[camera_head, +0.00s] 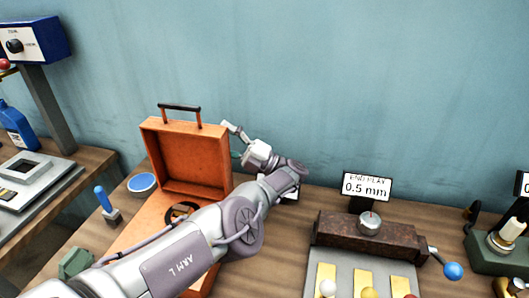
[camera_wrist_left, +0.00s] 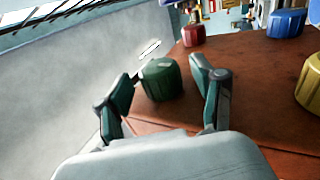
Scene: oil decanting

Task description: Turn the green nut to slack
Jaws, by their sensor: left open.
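The green nut (camera_wrist_left: 161,80) is a ribbed dark green cap at the left edge of a red-brown surface (camera_wrist_left: 235,85) in the left wrist view. My left gripper (camera_wrist_left: 161,72) is open, with one finger on each side of the nut and small gaps visible between them. I cannot tell how far down the fingers reach. In the head view my left arm bends beside the open orange case, and I cannot make out the green nut there. My right gripper is not in view.
A red cap (camera_wrist_left: 193,35), a blue cap (camera_wrist_left: 286,22) and a yellow cap (camera_wrist_left: 312,85) also sit on or near the red-brown surface. The orange case (camera_head: 187,155) stands open with its lid upright. A display (camera_head: 367,186) reads "END PLAY 0.5 mm".

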